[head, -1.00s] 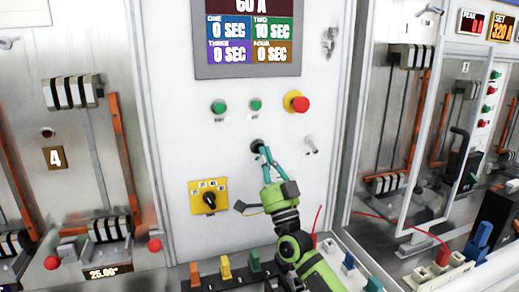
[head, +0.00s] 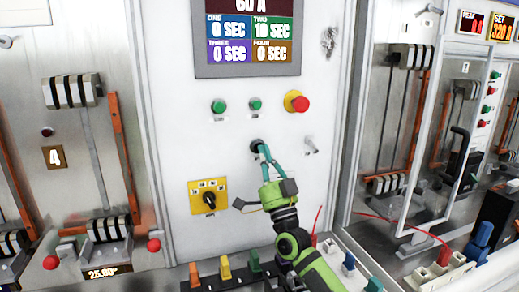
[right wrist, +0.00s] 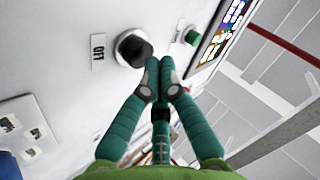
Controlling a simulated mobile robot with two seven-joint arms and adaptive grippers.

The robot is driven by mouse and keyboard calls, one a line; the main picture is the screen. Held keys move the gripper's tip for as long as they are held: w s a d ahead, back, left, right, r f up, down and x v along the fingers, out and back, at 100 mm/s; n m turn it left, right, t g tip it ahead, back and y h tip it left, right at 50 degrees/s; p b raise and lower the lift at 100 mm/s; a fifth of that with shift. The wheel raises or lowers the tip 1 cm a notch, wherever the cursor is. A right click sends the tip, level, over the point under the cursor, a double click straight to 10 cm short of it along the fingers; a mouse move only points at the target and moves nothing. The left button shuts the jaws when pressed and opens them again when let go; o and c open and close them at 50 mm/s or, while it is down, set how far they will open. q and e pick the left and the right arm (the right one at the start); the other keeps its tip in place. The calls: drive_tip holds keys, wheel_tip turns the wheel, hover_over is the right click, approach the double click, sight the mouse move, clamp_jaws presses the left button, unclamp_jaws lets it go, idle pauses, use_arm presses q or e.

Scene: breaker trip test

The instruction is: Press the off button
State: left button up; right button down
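The off button is a round black button (head: 257,146) on the white panel, below the green buttons. In the right wrist view the black button (right wrist: 133,48) has a label reading OFF (right wrist: 98,47) beside it. My right gripper (head: 265,150) has its teal fingers at the button. In the right wrist view the right gripper's fingertips (right wrist: 160,66) are together, empty, just beside the button's edge; I cannot tell whether they touch it. My left gripper is not in view.
Two green buttons (head: 237,105) and a red button on a yellow base (head: 300,103) sit above. A yellow rotary switch (head: 208,197) is lower left, and a small toggle switch (head: 310,147) is to the right. Coloured terminals (head: 225,267) line the bottom.

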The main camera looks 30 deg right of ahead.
drive_tip(key=shift+w+d+b, duration=0.1)
drive_tip(key=shift+w+b, duration=0.25)
drive_tip(key=shift+w, duration=0.1)
idle(0.4)
idle(0.3)
drive_tip(key=shift+s+a+p, duration=0.2)
drive_tip(key=shift+s+p, duration=0.45)
drive_tip(key=shift+s, duration=0.25)
drive_tip(key=s+p, duration=0.1)
drive_tip(key=s, duration=0.1)
drive_tip(key=s+a+p, duration=0.1)
drive_tip(key=s+p, duration=0.1)
drive_tip(key=shift+s+a, duration=0.1)
drive_tip(key=shift+s, duration=0.3)
idle(0.5)
